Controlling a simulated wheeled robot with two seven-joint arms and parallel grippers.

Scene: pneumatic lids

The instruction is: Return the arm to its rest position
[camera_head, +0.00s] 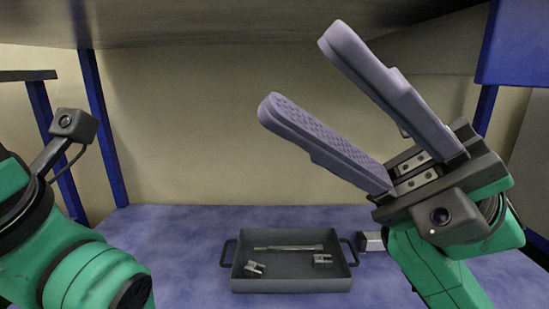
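My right gripper (295,75) is raised in front of the right half of the head view. Its two long grey fingers point up and to the left, spread well apart, with nothing between them. My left arm comes in at the left edge with its wrist camera showing; its gripper fingers are out of the picture.
A dark grey tray (290,285) with two side handles lies on the blue table (180,230). In it are a long metal rod (288,247) and two small metal parts (254,268) (322,260). A metal block (372,241) is right of the tray. A shelf (220,25) hangs overhead.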

